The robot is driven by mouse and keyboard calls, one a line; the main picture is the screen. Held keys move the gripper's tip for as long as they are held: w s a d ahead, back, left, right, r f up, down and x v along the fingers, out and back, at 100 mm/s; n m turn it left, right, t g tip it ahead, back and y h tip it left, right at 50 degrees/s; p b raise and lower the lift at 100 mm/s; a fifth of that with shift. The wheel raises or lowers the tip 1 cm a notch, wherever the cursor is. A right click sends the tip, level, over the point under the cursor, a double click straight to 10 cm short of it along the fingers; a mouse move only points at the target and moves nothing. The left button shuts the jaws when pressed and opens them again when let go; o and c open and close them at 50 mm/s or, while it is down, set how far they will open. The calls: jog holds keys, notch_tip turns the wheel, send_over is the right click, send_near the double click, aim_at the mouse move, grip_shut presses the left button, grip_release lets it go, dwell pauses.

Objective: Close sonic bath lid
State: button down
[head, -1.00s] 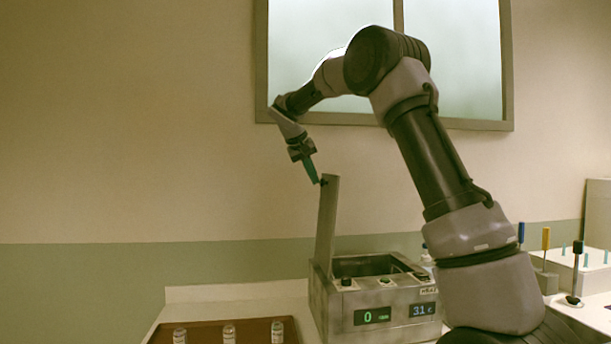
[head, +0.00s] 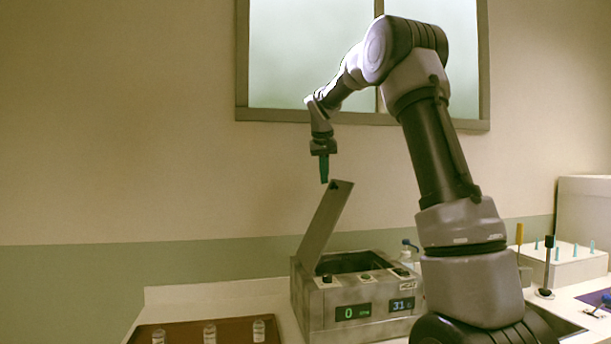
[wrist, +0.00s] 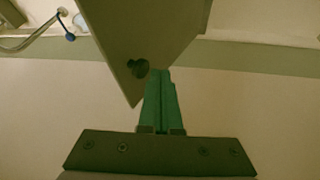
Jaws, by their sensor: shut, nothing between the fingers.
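The sonic bath (head: 355,297) is a grey metal box with green and blue number displays on its front. Its lid (head: 325,225) is hinged at the left side and stands partly open, tilted to the right over the basin. My gripper (head: 324,180) is shut and empty, pointing down at the lid's upper end. In the wrist view, the green fingertips (wrist: 158,75) are together beside the lid (wrist: 145,30), close to its dark round knob (wrist: 138,68). I cannot tell whether they touch it.
A brown tray (head: 185,333) with several small vials stands at the front left. A bottle with a blue cap (head: 408,250) is behind the bath. A white rack (head: 575,265) with several pegs is at the right. The air left of the lid is clear.

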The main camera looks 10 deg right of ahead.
aim_at(347, 183)
jog(key=d+f+y, duration=0.1)
jog(key=d, duration=0.1)
jog(key=d+f, duration=0.1)
jog(key=d, duration=0.2)
jog(key=d+y, duration=0.1)
jog(key=d, duration=0.2)
jog(key=shift+f+m+y, duration=0.3)
jog(key=shift+f, duration=0.1)
jog(key=d+f+y, duration=0.3)
jog(key=d+f, duration=0.2)
jog(key=f, duration=0.1)
jog(key=d+f+m+y, duration=0.1)
jog(key=d+f+y, duration=0.2)
jog(key=d+f, duration=0.2)
jog(key=d+f+m+y, duration=0.1)
jog(key=d+f+y, duration=0.2)
jog(key=f, duration=0.6)
jog(key=shift+d+f+t+y, duration=0.25)
jog(key=shift+d+t+y, duration=0.05)
jog(key=shift+d, duration=0.7)
jog(key=shift+d+f, duration=0.1)
jog(key=shift+f, duration=0.5)
jog(key=shift+f+y, duration=0.3)
jog(key=shift+s+f, duration=0.15)
